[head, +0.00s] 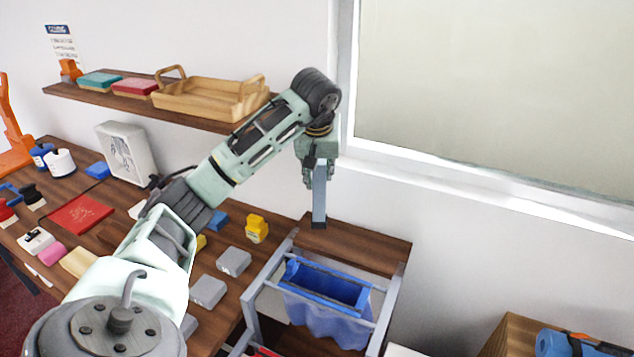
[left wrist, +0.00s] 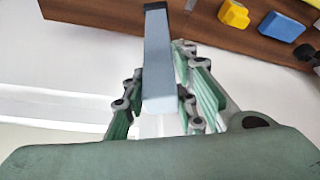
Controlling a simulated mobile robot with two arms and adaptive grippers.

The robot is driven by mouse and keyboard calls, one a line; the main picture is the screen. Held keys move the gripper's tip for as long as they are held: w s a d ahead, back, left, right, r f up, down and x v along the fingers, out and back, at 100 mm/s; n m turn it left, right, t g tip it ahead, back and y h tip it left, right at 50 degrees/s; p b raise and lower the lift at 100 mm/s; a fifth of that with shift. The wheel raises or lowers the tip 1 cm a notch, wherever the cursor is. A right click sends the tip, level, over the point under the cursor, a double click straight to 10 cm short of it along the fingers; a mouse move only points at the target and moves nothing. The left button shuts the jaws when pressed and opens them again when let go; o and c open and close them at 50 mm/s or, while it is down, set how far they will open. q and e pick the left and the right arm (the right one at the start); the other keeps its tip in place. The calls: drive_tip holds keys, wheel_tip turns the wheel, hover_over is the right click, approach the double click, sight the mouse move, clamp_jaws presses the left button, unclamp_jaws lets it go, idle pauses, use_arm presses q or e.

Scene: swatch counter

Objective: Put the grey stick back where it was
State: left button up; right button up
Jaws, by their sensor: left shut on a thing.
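The grey stick (head: 319,195) is a long blue-grey bar with a dark end. It hangs upright, dark end down, from my left gripper (head: 318,172) in the head view. In the left wrist view the stick (left wrist: 158,62) runs between the two green-padded fingers of the left gripper (left wrist: 158,100), which are shut on it. Its dark end is over or at the wooden top behind the blue bin; I cannot tell whether it touches. My right gripper is not in view.
A metal-framed stand with a blue bin (head: 330,284) is below the gripper. Grey blocks (head: 234,261) and a yellow block (head: 256,229) lie on the wooden counter to its left. A shelf with a wooden tray (head: 205,98) is on the wall behind the arm.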

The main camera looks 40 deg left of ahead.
sight(317, 185)
use_arm(q)
drive_tip(key=shift+w+a+f, duration=0.1)
drive_tip(key=shift+a+f, duration=0.25)
drive_tip(key=shift+a, duration=0.15)
wheel_tip(317, 185, down, 3)
drive_tip(key=shift+d+r+p, duration=0.1)
drive_tip(key=shift+p, duration=0.65)
drive_tip(key=shift+f, duration=0.5)
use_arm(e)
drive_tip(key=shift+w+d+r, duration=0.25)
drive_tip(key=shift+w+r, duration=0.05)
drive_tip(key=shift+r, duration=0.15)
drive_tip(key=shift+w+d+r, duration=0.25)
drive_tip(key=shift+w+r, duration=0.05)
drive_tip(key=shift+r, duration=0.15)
use_arm(q)
drive_tip(key=shift+f, duration=0.15)
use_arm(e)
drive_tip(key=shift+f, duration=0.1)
use_arm(q)
drive_tip(key=o, duration=1)
drive_tip(key=shift+o, duration=0.2)
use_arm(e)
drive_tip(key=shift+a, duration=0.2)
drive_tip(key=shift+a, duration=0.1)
